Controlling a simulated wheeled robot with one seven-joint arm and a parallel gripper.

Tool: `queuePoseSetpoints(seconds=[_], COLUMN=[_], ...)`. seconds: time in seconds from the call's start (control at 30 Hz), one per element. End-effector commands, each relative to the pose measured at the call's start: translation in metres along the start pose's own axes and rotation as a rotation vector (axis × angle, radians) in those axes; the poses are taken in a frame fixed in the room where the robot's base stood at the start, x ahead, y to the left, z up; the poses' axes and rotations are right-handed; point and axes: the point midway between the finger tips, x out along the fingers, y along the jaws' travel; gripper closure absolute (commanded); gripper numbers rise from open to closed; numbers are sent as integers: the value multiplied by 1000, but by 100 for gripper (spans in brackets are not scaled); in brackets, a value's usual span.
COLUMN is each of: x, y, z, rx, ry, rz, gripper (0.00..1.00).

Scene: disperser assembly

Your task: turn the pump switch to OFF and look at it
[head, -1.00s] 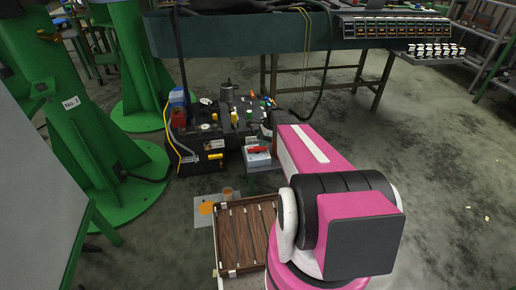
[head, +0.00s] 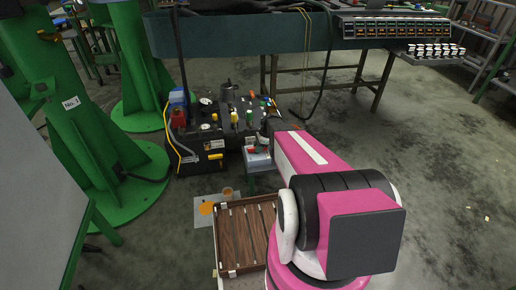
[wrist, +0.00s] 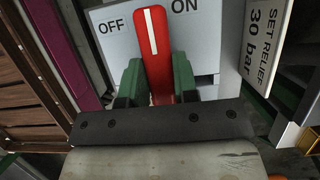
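The pump switch (wrist: 154,35) is a red lever with a white stripe, on a pale panel (wrist: 205,45). In the wrist view it points nearly straight up, tilted slightly left, between the OFF label (wrist: 111,26) and the ON label (wrist: 185,6). My gripper (wrist: 158,72) has one green finger on each side of the lever, with no clear gap; it looks shut on it. The lever's lower end is partly hidden by the gripper. In the head view the switch (head: 253,150) is a small red patch on the box, beside my arm.
A "SET RELIEF 30 bar" sign (wrist: 260,45) is close on the right in the wrist view. The black pump unit (head: 200,160) with fittings stands left of the switch box in the head view. A wooden slatted crate (head: 232,271) is in front.

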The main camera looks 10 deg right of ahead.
Motion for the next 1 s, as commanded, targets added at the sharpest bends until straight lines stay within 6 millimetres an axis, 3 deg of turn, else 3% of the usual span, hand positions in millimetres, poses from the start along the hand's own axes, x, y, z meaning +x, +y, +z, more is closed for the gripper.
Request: queuePoseSetpoints(seconds=[0.47,1.0], x=[2,2], y=[-1,-3], z=[0,0], rx=[-104,-551], ry=[0,-1], rz=[47,231], gripper=[96,96])
